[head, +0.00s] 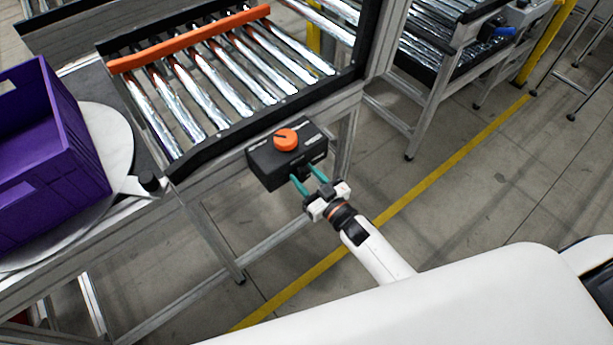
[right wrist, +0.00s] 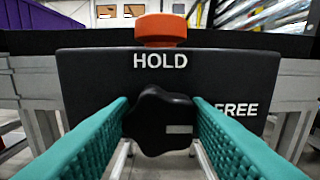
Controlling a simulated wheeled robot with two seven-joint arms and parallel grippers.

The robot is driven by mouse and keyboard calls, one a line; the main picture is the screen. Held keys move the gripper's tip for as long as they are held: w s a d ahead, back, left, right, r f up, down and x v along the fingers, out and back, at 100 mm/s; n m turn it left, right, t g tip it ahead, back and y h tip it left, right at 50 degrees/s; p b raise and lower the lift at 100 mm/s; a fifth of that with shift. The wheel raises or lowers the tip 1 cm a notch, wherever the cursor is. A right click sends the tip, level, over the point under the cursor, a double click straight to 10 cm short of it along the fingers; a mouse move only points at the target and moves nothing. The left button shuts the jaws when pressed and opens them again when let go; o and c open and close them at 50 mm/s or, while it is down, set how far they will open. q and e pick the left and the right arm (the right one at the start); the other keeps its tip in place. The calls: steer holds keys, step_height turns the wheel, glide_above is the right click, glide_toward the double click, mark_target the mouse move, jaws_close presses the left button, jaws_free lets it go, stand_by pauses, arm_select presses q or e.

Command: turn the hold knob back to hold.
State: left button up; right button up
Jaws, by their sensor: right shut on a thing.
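The hold knob (right wrist: 150,115) is black and lobed, on the front face of a black box (head: 264,162). In the right wrist view the box face (right wrist: 90,85) reads HOLD above the knob and FREE to its right. A white mark on the knob lies right of its middle, on the FREE side. My right gripper (head: 304,182) has its teal fingers at the box front. In the right wrist view the fingers (right wrist: 160,130) are on both sides of the knob, shut on it. My left gripper is out of view.
An orange knob (head: 286,139) sits on top of the box. Behind it is a roller conveyor (head: 205,85) with an orange bar (head: 190,40). A purple crate (head: 45,150) stands on a round white plate (head: 112,140) at the left.

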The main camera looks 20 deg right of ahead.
steer(key=shift+n, duration=0.3)
steer(key=n, duration=0.3)
steer(key=shift+f+n+b, duration=0.1)
steer(key=shift+n+b, duration=0.3)
steer(key=n+b, duration=0.1)
steer(key=n, duration=0.3)
steer(key=shift+a+f, duration=0.1)
steer(key=shift+a, duration=0.05)
steer(key=n+b, duration=0.1)
steer(key=n, duration=0.4)
steer(key=shift+f+b, duration=0.1)
steer(key=shift+b, duration=0.3)
steer(key=n+b, duration=0.1)
steer(key=n, duration=0.3)
steer(key=shift+s, duration=0.1)
steer(key=shift+n+b, duration=0.3)
steer(key=shift+b, duration=0.05)
steer(key=o, duration=1)
